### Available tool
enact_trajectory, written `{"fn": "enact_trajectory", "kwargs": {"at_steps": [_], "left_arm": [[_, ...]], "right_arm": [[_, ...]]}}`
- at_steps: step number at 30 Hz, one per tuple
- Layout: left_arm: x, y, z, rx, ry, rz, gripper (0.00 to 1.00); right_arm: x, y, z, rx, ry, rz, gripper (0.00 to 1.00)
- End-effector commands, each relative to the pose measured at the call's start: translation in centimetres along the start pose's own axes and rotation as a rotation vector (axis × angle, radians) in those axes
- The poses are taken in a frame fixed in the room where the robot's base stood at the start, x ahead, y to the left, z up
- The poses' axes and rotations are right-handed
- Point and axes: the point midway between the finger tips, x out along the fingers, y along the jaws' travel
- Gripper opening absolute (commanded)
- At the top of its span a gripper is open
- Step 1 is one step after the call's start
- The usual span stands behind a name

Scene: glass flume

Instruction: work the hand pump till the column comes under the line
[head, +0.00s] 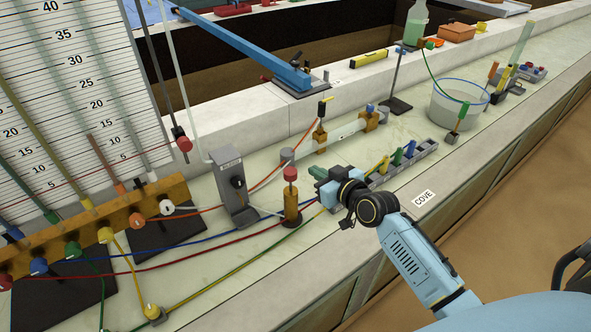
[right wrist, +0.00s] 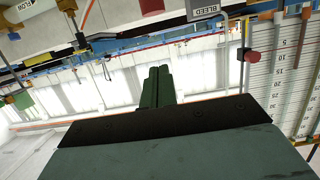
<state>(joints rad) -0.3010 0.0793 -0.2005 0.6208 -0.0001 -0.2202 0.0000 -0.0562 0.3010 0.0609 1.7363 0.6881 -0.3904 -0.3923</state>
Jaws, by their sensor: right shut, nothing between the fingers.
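The hand pump (head: 291,205) looks like a small brass cylinder with a red knob (head: 290,173) on top, upright on the bench. My right gripper (head: 313,171) is just right of and beyond that knob, apart from it as far as I can tell. Its green fingers are together and empty, as the right wrist view (right wrist: 158,88) also shows. The scale board (head: 85,75) stands at left with several coloured tubes. A thin red line crosses it, rising to a red knob (head: 184,144) at its right edge. Which column matters, and its exact level, I cannot tell. My left gripper is not in view.
A grey bleed bracket (head: 232,190) stands left of the pump. A brown valve block (head: 160,196) and loose coloured hoses lie in front of the board. A grey rack (head: 405,160) with coloured pieces is right of my gripper. A clear basin (head: 458,108) stands farther right.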

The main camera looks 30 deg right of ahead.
Motion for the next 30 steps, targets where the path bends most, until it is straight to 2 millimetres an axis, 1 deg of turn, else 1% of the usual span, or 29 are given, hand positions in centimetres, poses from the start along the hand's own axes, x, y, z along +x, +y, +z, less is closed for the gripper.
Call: {"fn": "enact_trajectory", "kwargs": {"at_steps": [5,8,18,23,25,27,30], "left_arm": [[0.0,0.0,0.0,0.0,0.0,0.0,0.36],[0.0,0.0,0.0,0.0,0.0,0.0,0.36],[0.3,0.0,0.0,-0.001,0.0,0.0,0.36],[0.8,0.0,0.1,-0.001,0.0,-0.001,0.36],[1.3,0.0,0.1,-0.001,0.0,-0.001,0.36],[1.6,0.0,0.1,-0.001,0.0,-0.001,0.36],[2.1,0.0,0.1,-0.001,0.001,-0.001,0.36]], "right_arm": [[0.6,0.0,0.0,0.002,-0.001,0.0,0.0],[1.7,-0.1,0.0,0.002,-0.001,-0.001,0.0],[7.7,-0.1,0.0,0.003,-0.001,0.0,0.0],[10.2,0.0,0.1,0.001,-0.001,0.0,0.0],[10.4,-0.1,1.7,-0.001,-0.007,-0.002,0.0],[10.6,0.0,2.6,0.0,-0.006,0.0,0.0],[10.8,0.0,3.5,-0.001,-0.004,-0.001,0.0]]}}
